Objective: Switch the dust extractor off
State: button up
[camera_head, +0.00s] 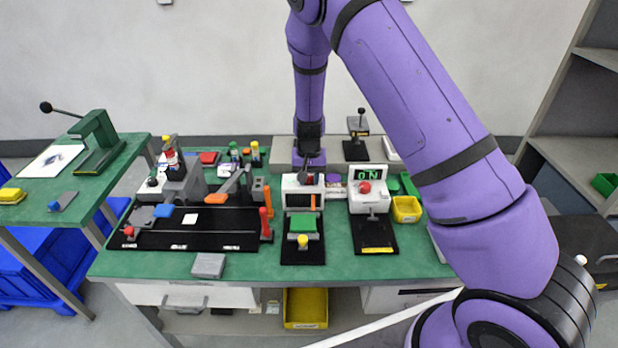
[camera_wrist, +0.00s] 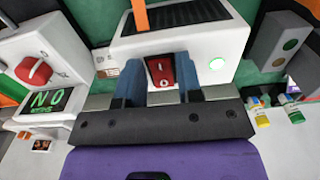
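A white box with a dark slatted panel, which I take for the dust extractor (camera_wrist: 205,40), stands on the bench; it also shows in the head view (camera_head: 290,186). In the head view my gripper (camera_head: 309,168) is at the box's top, and the switch is mostly hidden.
A white unit with a red knob (camera_head: 365,187) and a green ON display (camera_head: 368,174) stands close on the right. A yellow bin (camera_head: 406,209) is beyond it. A black fixture (camera_head: 190,235) with levers lies left. The bench front has bare green surface.

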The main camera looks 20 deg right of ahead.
aim_at(309, 177)
grip_shut()
jog(key=shift+w+d+r+g+y, duration=0.15)
jog(key=shift+g+y, duration=0.1)
jog(key=shift+g, duration=0.45)
jog(key=shift+w+a+f+g+y, duration=0.1)
jog(key=shift+g+y, duration=0.15)
jog(key=shift+g, duration=0.45)
jog(key=shift+r, duration=0.1)
jog(key=shift+o, duration=2)
grip_release()
jog(key=v, duration=1)
jog(key=shift+r, duration=0.35)
jog(key=shift+w+r, duration=0.1)
